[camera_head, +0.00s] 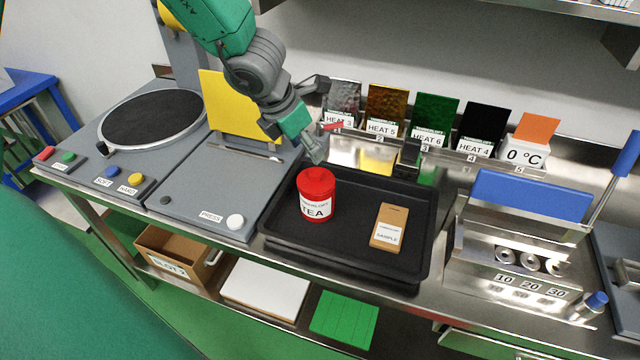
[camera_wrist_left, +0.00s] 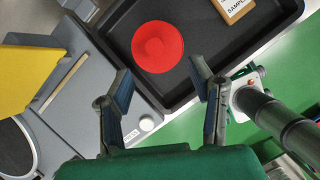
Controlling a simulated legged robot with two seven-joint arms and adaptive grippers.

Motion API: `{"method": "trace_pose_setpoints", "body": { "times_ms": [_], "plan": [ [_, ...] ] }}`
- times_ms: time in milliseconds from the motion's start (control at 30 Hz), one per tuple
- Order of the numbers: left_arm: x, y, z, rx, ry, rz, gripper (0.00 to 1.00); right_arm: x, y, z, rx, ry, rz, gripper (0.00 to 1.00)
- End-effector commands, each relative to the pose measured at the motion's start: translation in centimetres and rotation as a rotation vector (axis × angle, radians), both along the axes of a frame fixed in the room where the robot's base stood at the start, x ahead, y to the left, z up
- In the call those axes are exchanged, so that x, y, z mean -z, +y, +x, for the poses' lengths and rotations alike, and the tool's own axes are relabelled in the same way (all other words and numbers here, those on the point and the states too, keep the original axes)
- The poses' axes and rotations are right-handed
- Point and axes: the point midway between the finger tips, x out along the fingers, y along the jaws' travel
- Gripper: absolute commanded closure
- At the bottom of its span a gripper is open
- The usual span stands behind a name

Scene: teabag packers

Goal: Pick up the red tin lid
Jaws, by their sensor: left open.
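The red tin lid (camera_head: 317,177) sits on the red tea tin (camera_head: 314,208), which stands upright in the black tray (camera_head: 400,268). The lid has a small knob and fills the top of the tin in the left wrist view (camera_wrist_left: 158,46). My left gripper (camera_head: 322,122) is open and empty, above and behind the tin in the head view. In the left wrist view its two fingers (camera_wrist_left: 160,72) are spread wide, with the lid beyond them and apart from them. My right gripper is not in view.
A brown sample packet (camera_head: 389,227) lies in the tray, right of the tin. A grey press with a yellow plate (camera_head: 228,98) stands left. Label cards with coloured sheets (camera_head: 435,118) line the back. A blue-topped sealer (camera_head: 530,195) stands right. The tray floor around the tin is mostly free.

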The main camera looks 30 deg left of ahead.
Motion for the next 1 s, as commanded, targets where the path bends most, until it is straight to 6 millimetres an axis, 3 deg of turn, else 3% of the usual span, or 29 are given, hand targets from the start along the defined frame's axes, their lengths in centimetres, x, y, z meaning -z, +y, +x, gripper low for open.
{"method": "trace_pose_setpoints", "body": {
  "times_ms": [33, 200, 467, 800, 1000],
  "plan": [
    [1.7, 0.1, 0.4, 0.001, 0.002, 0.002, 0.51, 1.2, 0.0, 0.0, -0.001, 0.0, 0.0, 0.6],
    [3.9, -0.1, 1.3, 0.001, 0.001, 0.001, 0.51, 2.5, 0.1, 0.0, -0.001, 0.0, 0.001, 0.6],
    [4.8, -0.8, 1.7, 0.003, 0.0, 0.007, 0.51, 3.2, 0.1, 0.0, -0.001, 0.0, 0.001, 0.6],
    [9.4, -0.8, 3.2, 0.002, 0.002, 0.005, 0.51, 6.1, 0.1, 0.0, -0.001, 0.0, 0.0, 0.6],
    [9.2, -0.6, 3.2, 0.001, 0.0, 0.002, 0.51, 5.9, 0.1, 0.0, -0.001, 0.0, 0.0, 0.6]
  ]
}}
